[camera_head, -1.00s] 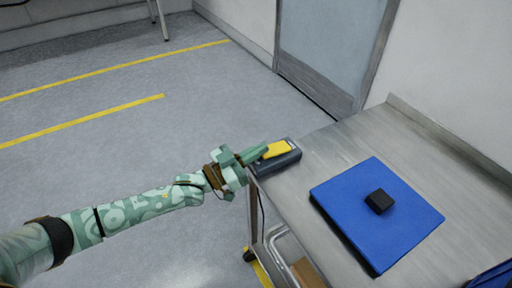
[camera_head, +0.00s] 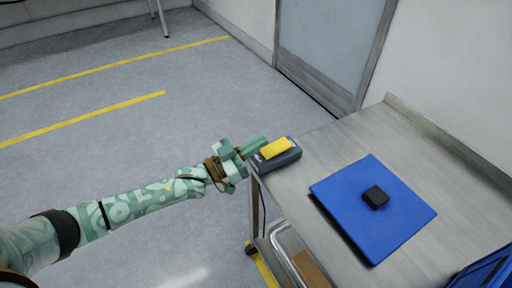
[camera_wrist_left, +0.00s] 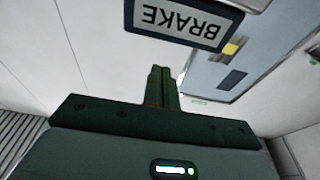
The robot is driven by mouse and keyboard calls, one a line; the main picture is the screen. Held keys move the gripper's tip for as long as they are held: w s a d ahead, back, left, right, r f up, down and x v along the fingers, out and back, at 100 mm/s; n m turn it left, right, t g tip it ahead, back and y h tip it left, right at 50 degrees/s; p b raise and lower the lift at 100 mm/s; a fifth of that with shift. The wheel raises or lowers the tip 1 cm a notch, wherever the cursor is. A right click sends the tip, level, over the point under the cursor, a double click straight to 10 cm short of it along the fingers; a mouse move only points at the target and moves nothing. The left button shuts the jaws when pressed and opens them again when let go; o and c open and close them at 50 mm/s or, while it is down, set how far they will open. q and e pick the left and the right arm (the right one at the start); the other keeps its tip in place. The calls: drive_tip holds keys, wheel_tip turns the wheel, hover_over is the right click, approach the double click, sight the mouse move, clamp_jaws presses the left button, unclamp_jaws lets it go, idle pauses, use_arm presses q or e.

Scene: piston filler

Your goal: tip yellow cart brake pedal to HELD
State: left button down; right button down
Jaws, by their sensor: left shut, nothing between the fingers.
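The yellow brake pedal (camera_head: 276,149) sits on top of a dark grey housing (camera_head: 285,160) at the near-left corner of the metal cart. Which way the pedal is tipped is hard to tell. My left gripper (camera_head: 256,145) is shut and empty, with its fingertips close beside the pedal's left end; whether they touch is unclear. In the left wrist view, the shut fingers (camera_wrist_left: 161,88) point up toward the housing (camera_wrist_left: 228,35), whose BRAKE label (camera_wrist_left: 180,18) reads upside down. The pedal is not clear in that view. My right gripper is not in view.
A blue mat (camera_head: 345,218) with a small black block (camera_head: 375,197) lies on the cart top (camera_head: 340,150). Another blue object (camera_head: 485,275) shows at the lower right. A wall and grey door (camera_head: 325,45) stand behind.

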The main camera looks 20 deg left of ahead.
use_arm(q)
drive_tip(key=f+v, duration=0.1)
drive_tip(key=v, duration=0.9)
drive_tip(key=shift+w+d+f, duration=0.2)
drive_tip(key=shift+f, duration=0.2)
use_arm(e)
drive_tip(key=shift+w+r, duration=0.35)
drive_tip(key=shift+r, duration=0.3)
